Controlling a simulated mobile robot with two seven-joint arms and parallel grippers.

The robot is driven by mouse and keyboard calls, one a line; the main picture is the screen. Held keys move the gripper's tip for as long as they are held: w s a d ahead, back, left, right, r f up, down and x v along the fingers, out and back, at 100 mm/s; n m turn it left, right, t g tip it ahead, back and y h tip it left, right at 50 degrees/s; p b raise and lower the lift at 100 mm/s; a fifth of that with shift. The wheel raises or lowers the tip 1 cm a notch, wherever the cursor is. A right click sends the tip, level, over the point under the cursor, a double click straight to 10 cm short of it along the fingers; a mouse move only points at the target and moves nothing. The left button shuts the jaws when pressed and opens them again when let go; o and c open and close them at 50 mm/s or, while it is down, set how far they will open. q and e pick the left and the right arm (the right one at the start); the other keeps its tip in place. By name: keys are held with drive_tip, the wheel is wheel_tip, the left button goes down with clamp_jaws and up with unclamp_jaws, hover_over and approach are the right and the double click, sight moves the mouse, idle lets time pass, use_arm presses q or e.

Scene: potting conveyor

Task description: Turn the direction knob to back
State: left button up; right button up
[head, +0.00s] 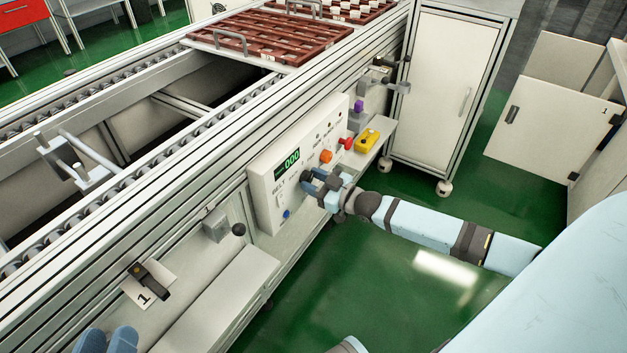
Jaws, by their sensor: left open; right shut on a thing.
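The white control panel (262,184) is on the side of the conveyor, with a green display reading 000. My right gripper (311,181) reaches in from the right and is shut at the panel's lower right, on a dark knob that its fingers mostly hide. I take this to be the direction knob; its pointer and label cannot be read. My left gripper (107,340) shows only as two blue fingertips at the bottom left edge; it is open and empty, away from the panel.
An orange button (326,156), a red knob (346,143) and a blue button (287,214) are on or near the panel. A yellow box (367,139) sits on the shelf to its right. A black-handled lever (149,281) is at lower left. Green floor (390,300) is clear in front.

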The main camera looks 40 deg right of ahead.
drive_tip(key=shift+r+n+p, duration=0.1)
drive_tip(key=shift+n+p, duration=0.2)
drive_tip(key=shift+p, duration=0.15)
drive_tip(key=n+p, duration=0.3)
drive_tip(key=n, duration=0.1)
drive_tip(key=n+p, duration=0.2)
drive_tip(key=n, duration=0.1)
drive_tip(key=shift+n, duration=0.8)
drive_tip(key=n+p, duration=0.1)
drive_tip(key=n, duration=0.1)
drive_tip(key=shift+n, duration=0.4)
drive_tip(key=n, duration=0.3)
drive_tip(key=shift+n, duration=0.4)
use_arm(q)
wheel_tip(320, 180, up, 8)
drive_tip(key=a+t, duration=0.1)
drive_tip(key=t, duration=0.2)
drive_tip(key=shift+f+n+y+b, duration=0.15)
drive_tip(key=shift+n+y+b, duration=0.15)
drive_tip(key=shift+n, duration=0.1)
use_arm(e)
drive_tip(key=shift+n, duration=1)
use_arm(q)
drive_tip(key=shift+s, duration=0.1)
